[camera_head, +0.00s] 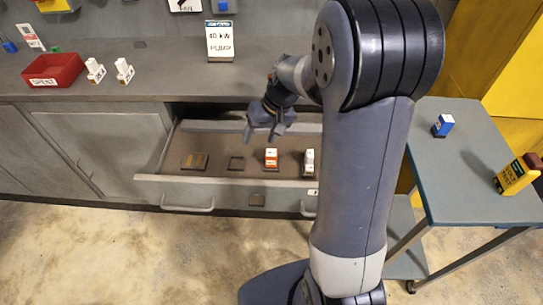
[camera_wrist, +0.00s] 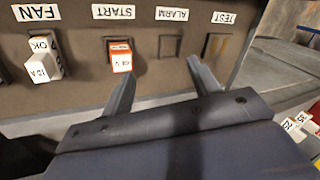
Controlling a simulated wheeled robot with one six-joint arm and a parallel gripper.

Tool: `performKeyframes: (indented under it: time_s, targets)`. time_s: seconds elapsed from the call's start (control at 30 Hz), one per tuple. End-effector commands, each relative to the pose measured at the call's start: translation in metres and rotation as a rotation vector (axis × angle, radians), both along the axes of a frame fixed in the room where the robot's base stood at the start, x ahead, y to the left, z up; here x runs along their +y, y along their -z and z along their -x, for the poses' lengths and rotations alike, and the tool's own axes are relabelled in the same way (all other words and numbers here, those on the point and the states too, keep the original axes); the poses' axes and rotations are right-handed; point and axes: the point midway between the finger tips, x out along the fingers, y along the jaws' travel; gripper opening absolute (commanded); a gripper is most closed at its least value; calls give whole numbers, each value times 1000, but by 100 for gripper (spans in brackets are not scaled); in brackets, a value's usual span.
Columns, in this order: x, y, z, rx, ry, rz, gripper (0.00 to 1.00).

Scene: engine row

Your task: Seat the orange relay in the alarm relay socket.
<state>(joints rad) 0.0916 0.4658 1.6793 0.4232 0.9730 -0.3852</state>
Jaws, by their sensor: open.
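The orange relay (camera_head: 271,158) is orange and white and stands upright in the open drawer. In the wrist view the orange relay (camera_wrist: 120,56) stands at the place labelled START. The alarm relay socket (camera_wrist: 170,45), a dark square under the ALARM label, is empty. It also shows in the head view (camera_head: 236,163), left of the orange relay. My gripper (camera_head: 264,134) is above the drawer, open and empty. In the wrist view my gripper (camera_wrist: 160,76) has its left finger just beside and below the orange relay; contact cannot be told.
A white relay (camera_wrist: 45,58) stands at FAN. The TEST socket (camera_wrist: 217,46) holds no relay. The counter holds a red SPENT bin (camera_head: 52,70), two white relays (camera_head: 95,70) and a 40 kW pump sign (camera_head: 220,40). A side table (camera_head: 470,165) bears a blue relay (camera_head: 442,126).

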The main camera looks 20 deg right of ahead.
Motion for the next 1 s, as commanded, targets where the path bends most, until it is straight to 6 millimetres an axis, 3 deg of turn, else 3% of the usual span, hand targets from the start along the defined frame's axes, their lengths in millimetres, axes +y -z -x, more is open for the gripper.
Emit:
performKeyframes:
  time_s: [0.2,0.47,0.8,1.0]
  targets:
    - [-21,5,-4,126,207,189,58]
    - [-37,8,-10,157,354,310,58]
    - [-38,54,-9,162,367,320,58]
    - [-37,67,-10,159,367,319,58]
